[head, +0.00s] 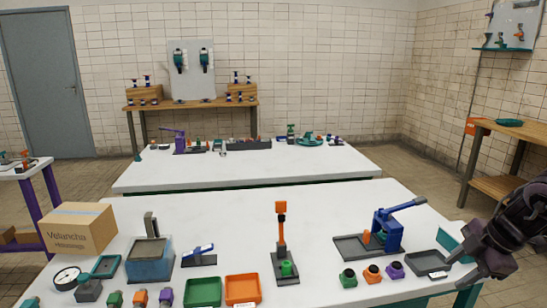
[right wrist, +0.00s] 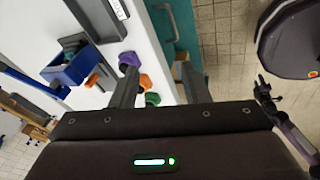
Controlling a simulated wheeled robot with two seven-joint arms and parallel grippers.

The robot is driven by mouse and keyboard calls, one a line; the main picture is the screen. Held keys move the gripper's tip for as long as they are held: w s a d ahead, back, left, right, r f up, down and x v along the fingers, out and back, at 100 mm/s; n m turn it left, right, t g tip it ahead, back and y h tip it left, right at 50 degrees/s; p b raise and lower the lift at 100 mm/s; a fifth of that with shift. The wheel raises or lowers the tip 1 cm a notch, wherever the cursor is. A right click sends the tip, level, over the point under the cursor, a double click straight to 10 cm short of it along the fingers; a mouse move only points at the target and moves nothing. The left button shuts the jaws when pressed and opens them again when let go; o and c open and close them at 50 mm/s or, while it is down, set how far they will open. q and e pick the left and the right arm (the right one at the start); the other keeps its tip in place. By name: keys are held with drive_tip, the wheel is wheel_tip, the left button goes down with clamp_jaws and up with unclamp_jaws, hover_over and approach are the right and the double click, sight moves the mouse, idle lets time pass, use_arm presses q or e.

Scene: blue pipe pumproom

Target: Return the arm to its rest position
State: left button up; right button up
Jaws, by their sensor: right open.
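My right arm comes in from the right edge of the head view, with its dark gripper (head: 456,268) over the right end of the near white table (head: 340,210). In the right wrist view the two fingers of this gripper (right wrist: 160,88) stand apart with nothing held between them. The table edge and the floor show beyond them. My left arm and gripper are not in view.
Near the gripper are a grey tray (head: 428,264), a blue lever press (head: 388,232) and a purple knobbed piece (head: 395,270). A cardboard box (head: 78,230) stands at the left. Floor lies between the table and the wooden bench (head: 510,135).

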drive_tip(key=s+d+f+m+t+p, duration=0.25)
drive_tip(key=d+f+m+t, duration=0.2)
drive_tip(key=d+f, duration=0.95)
drive_tip(key=s+d+f+m+h+p, duration=0.1)
drive_tip(key=s+d+f+m+h, duration=0.15)
drive_tip(key=s+f, duration=0.55)
drive_tip(key=s+d+f+m+h+p, duration=0.15)
drive_tip(key=s+f+m, duration=0.25)
drive_tip(key=f, duration=0.7)
drive_tip(key=s+a+f+m+g+p, duration=0.2)
drive_tip(key=s+a+f+g, duration=0.2)
drive_tip(key=s+a+f, duration=1.15)
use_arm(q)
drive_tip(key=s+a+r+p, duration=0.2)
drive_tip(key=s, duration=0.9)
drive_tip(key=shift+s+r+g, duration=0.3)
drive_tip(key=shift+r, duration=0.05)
use_arm(e)
drive_tip(key=s+a+f+g, duration=0.1)
drive_tip(key=s+a+f, duration=0.2)
drive_tip(key=a, duration=0.5)
drive_tip(key=s+a+f+g+y, duration=0.1)
drive_tip(key=s+a+f, duration=0.2)
drive_tip(key=s+a, duration=0.2)
drive_tip(key=s+a+f+m+g, duration=0.1)
drive_tip(key=s+a+f, duration=0.2)
drive_tip(key=a, duration=0.7)
drive_tip(key=shift+s+a, duration=0.3)
drive_tip(key=shift+s, duration=0.15)
